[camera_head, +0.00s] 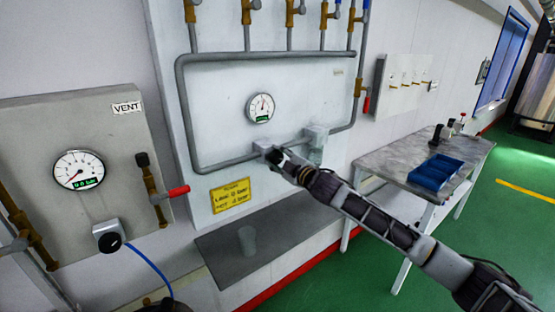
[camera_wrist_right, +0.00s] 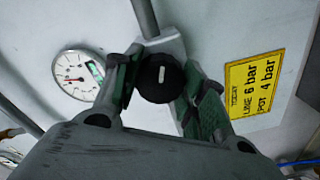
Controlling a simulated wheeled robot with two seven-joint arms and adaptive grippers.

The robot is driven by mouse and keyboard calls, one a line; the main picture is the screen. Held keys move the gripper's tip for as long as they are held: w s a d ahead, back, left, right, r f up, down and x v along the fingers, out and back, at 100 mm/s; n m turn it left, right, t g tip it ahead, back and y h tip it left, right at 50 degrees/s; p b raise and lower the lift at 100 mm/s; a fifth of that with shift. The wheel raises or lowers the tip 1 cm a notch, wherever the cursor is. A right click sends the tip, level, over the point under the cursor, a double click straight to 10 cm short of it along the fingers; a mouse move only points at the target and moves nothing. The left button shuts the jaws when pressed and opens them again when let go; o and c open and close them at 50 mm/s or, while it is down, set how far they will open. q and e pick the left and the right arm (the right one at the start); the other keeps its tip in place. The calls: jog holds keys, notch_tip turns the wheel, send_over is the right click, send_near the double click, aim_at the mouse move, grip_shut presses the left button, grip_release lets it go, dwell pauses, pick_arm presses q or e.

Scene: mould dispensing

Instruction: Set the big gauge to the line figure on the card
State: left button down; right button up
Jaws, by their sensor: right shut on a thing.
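A round white gauge (camera_head: 261,108) with a green display hangs on the middle panel. It also shows in the right wrist view (camera_wrist_right: 76,75); its figures are too small to read. Below it, my right gripper (camera_head: 277,157) is shut on a black knob (camera_wrist_right: 161,79) with a white mark, one finger on each side. The yellow card (camera_head: 231,195) is on the same panel; in the right wrist view (camera_wrist_right: 255,84) it reads LINE 6 bar, POT 4 bar. Another gauge (camera_head: 79,170) on the left panel has its needle low and left. My left gripper is out of view.
The left panel has a VENT label (camera_head: 127,107), a red-handled valve (camera_head: 176,191) and a grey regulator (camera_head: 107,236) with a blue hose. A clear cup (camera_head: 247,240) stands on a grey shelf (camera_head: 226,267). A blue tray (camera_head: 435,172) is on the right table (camera_head: 393,160).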

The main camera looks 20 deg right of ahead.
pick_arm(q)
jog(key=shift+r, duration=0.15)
pick_arm(e)
jog(key=shift+m+p, duration=0.55)
jog(key=shift+m, duration=0.35)
jog(key=shift+m+p, duration=0.7)
jog(key=shift+m, duration=0.8)
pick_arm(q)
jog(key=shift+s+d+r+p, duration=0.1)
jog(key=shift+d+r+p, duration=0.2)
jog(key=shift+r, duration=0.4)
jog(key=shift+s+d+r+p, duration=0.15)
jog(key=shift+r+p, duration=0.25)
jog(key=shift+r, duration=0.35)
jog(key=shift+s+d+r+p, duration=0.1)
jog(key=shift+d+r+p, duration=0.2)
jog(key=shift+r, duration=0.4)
pick_arm(e)
jog(key=shift+m, duration=1.3)
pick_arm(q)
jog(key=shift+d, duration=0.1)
pick_arm(e)
jog(key=o, duration=1)
jog(key=shift+s+d, duration=0.1)
